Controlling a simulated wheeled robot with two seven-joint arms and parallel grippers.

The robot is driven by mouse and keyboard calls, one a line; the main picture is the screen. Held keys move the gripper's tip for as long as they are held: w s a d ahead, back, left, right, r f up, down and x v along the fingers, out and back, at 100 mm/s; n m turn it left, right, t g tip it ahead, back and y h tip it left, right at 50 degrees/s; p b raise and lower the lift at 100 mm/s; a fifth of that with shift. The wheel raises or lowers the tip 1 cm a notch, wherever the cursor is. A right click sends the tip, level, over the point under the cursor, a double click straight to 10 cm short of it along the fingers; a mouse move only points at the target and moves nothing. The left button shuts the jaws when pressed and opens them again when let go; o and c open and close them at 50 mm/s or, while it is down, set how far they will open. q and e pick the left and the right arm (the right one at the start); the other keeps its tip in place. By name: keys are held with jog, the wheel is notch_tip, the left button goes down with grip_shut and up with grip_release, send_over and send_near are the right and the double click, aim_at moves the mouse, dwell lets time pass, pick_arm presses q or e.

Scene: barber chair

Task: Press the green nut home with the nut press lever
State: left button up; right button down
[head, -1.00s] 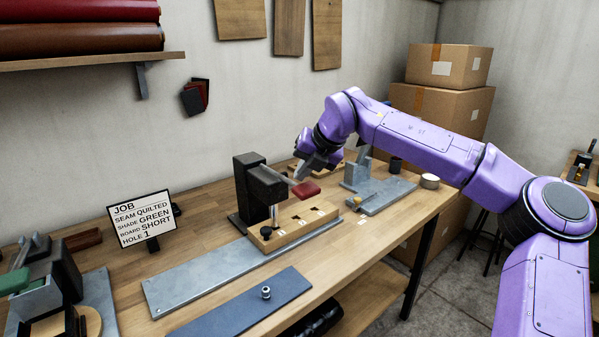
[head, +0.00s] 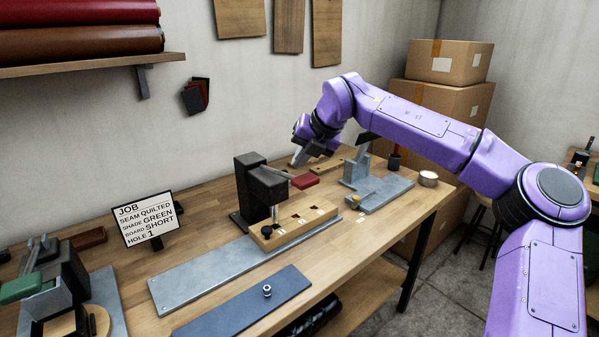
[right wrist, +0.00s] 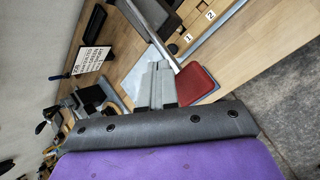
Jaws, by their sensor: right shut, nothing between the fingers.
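The nut press (head: 262,185) is a dark block on the bench. Its lever ends in a red handle (head: 305,180) pointing right, slightly below the lever's pivot. Its metal plunger (head: 275,214) points down at the wooden board (head: 292,219) by the hole 1 end. I cannot make out a green nut. My right gripper (head: 298,161) is shut and empty, just above and behind the red handle. In the right wrist view its closed fingers (right wrist: 156,84) lie beside the red handle (right wrist: 196,82); contact is unclear. My left gripper is out of view.
A job sign (head: 145,218) reads green, short, hole 1. A blue plate (head: 243,308) with a small metal fitting (head: 267,290) lies in front. A grey fixture (head: 372,190) stands right of the press. A green-handled tool (head: 25,285) is at far left.

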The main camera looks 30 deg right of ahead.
jog(key=shift+r, duration=0.1)
jog(key=r+p, duration=0.2)
jog(key=w+r+p, duration=0.1)
jog(key=r+p, duration=0.1)
jog(key=shift+r, duration=0.35)
jog(key=shift+s, duration=0.1)
dwell(0.6)
